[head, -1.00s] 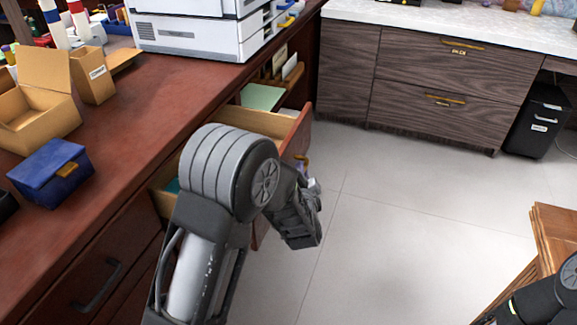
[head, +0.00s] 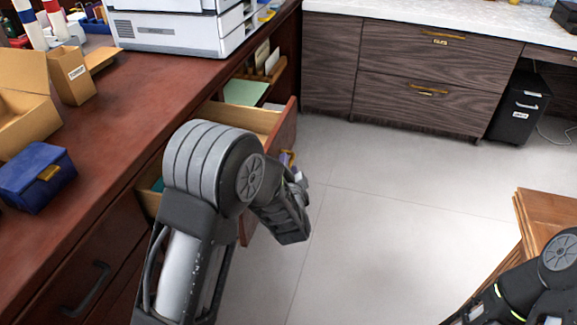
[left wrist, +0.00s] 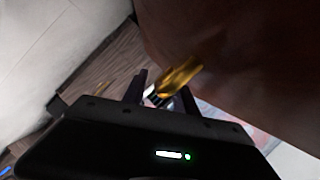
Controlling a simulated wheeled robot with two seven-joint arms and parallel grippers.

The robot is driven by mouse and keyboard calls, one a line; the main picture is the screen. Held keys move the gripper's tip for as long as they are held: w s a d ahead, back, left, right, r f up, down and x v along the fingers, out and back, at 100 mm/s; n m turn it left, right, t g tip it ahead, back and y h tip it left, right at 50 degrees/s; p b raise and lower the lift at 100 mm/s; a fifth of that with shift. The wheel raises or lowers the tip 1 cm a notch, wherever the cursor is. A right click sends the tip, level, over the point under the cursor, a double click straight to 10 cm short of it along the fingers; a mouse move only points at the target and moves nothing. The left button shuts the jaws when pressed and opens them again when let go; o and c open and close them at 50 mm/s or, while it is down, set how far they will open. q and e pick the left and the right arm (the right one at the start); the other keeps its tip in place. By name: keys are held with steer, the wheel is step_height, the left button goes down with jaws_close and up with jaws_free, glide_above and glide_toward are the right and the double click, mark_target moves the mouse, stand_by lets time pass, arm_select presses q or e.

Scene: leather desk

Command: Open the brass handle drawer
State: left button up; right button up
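The drawer (head: 285,132) with the brass handle stands pulled out of the red-brown desk, its light wooden inside showing. Its brass handle (left wrist: 180,76) shows in the left wrist view against the dark red-brown drawer front. In the head view the handle is mostly hidden by my left wrist. My left gripper (left wrist: 161,93) is at the handle, its two dark fingers apart, with the lower end of the handle between or just beyond them. I cannot tell whether they touch it. My right arm shows at the lower right of the head view, its gripper out of frame.
A printer (head: 168,32), cardboard boxes (head: 72,78) and a blue box (head: 38,178) stand on the desk. A dark wood cabinet (head: 425,65) is at the back. A wooden piece (head: 540,218) is at the right. The floor between is clear.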

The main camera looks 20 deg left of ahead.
arm_select(q)
steer(key=p+v, duration=0.1)
steer(key=v, duration=0.6)
steer(key=shift+s, duration=0.3)
steer(key=shift+d, duration=0.15)
